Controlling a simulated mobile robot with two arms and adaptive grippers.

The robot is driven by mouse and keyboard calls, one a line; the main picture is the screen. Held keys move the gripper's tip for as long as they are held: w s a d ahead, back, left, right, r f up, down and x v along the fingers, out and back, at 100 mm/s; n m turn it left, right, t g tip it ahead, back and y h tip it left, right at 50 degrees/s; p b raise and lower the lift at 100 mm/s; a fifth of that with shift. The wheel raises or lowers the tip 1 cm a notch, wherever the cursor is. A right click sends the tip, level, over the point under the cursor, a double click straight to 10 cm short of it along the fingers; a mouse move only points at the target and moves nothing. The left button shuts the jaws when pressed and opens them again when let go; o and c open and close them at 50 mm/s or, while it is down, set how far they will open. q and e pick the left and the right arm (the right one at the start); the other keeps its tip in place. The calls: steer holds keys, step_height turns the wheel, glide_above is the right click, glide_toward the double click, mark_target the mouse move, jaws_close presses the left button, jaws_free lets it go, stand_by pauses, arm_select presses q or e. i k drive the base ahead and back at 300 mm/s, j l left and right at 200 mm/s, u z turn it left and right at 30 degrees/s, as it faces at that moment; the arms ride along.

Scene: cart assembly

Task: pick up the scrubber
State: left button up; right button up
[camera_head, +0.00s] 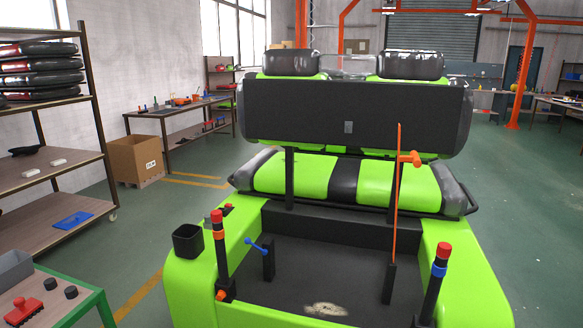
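A red object with a raised handle, which looks like the scrubber (23,311), lies on the green-edged table (84,309) at the lower left of the head view. Its lower edge is close to the bottom of the picture. Neither of my grippers can be made out in this view, so nothing is seen holding or touching the scrubber.
Two black knobs (71,292) and a grey bin (14,268) are beside the scrubber. A green cart (190,290) with seats, upright posts and a black cup (188,241) fills the middle and right. A shelf (60,178) stands at left. Green floor lies between.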

mark_target(24, 309)
steer(key=u, duration=1.65)
steer(key=z, duration=1.25)
steer(key=u, duration=1.25)
steer(key=i+l+u, duration=0.35)
steer(key=i, duration=0.15)
steer(key=i+l+u, duration=0.35)
steer(key=i, duration=0.15)
